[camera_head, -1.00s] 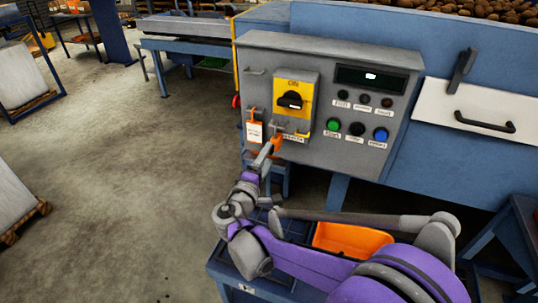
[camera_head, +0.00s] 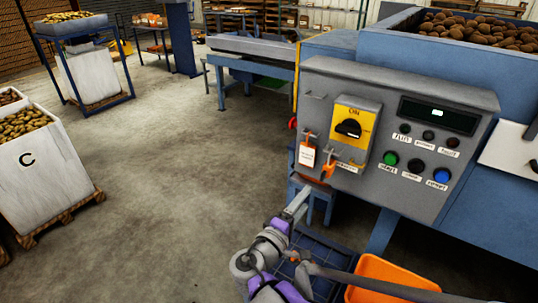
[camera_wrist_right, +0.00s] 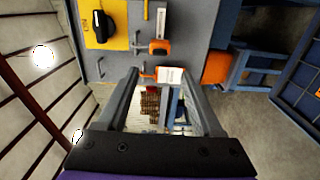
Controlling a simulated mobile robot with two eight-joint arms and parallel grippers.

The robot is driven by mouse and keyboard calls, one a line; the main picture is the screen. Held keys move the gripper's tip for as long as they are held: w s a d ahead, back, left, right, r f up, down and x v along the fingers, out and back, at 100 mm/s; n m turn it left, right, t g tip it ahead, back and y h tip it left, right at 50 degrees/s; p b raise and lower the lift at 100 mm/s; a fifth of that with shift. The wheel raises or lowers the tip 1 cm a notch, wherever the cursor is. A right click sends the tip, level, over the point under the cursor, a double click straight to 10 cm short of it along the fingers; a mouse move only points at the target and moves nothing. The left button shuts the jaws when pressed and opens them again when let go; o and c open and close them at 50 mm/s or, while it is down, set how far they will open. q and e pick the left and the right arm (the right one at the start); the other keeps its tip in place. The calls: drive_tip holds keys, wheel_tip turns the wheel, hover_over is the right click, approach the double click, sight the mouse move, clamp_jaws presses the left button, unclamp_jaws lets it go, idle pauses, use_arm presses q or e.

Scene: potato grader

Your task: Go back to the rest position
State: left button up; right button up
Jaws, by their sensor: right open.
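My right gripper (camera_head: 306,192) is in the lower middle of the head view, in front of and below the grey control panel (camera_head: 390,205). The black rotary switch (camera_head: 348,129) sits on the yellow plate. My left gripper is out of view.
A blue hopper (camera_head: 385,42) with potatoes is behind the panel. A crate marked C (camera_head: 45,170) stands at left. The floor (camera_head: 165,190) between is clear.

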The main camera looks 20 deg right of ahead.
drive_tip(key=s+d+f+m+g+y, duration=0.4)
drive_tip(key=s+f+g+y, duration=0.15)
drive_tip(key=s+f, duration=0.5)
drive_tip(key=s+a+f+m+y, duration=0.4)
drive_tip(key=s+a+y, duration=0.4)
drive_tip(key=s+a, duration=0.1)
drive_tip(key=shift+s+f+g, duration=0.35)
drive_tip(key=shift+s+f, duration=0.05)
drive_tip(key=shift+s, duration=0.05)
